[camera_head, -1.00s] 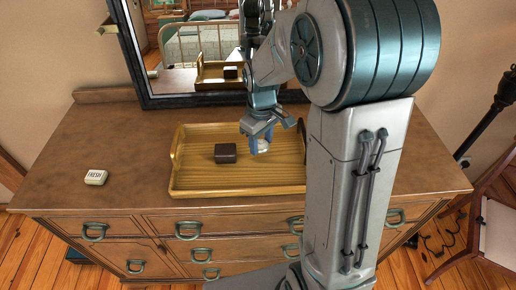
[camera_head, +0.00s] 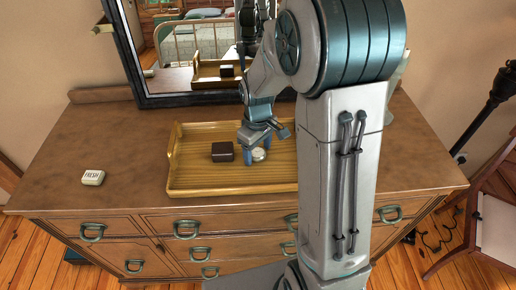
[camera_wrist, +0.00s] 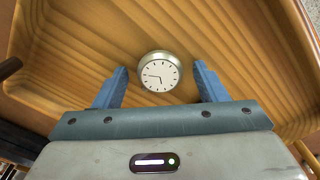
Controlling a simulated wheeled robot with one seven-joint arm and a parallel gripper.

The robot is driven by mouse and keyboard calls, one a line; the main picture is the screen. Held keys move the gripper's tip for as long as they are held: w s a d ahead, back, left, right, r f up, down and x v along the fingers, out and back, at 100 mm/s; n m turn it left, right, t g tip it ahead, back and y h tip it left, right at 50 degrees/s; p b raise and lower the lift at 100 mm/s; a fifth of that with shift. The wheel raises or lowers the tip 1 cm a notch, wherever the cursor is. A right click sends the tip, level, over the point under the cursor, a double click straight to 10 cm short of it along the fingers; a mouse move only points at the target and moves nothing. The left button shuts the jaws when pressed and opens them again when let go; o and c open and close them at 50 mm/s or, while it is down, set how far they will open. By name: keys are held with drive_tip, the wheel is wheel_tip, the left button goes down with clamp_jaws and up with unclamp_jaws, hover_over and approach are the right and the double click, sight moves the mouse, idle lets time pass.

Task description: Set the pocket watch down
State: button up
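The pocket watch (camera_head: 259,154) is a round silver piece lying on the wooden tray (camera_head: 205,188), to the right of a dark box. In the wrist view its white dial (camera_wrist: 159,74) faces up at me, with clear gaps between it and both blue fingers. My gripper (camera_head: 257,149) is low over the tray, pointing down, with its fingers open on either side of the watch. In the wrist view my gripper (camera_wrist: 160,86) holds nothing. My arm hides the tray's right end.
A small dark brown box (camera_head: 222,151) sits on the tray just left of the watch. A small white block marked FRESH (camera_head: 92,177) lies on the left of the dresser top (camera_head: 125,150). A black-framed mirror (camera_head: 190,99) stands behind the tray. The dresser's left part is mostly clear.

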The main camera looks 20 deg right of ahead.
sight(258, 153)
wheel_tip(258, 153, up, 12)
drive_tip(key=s+r+m+t, duration=0.1)
drive_tip(key=s+m+t, duration=0.2)
drive_tip(key=s, duration=1.4)
drive_tip(key=m, duration=0.3)
drive_tip(key=shift+d+r+m, duration=0.2)
drive_tip(key=shift+d+m, duration=0.1)
drive_tip(key=shift+m, duration=0.1)
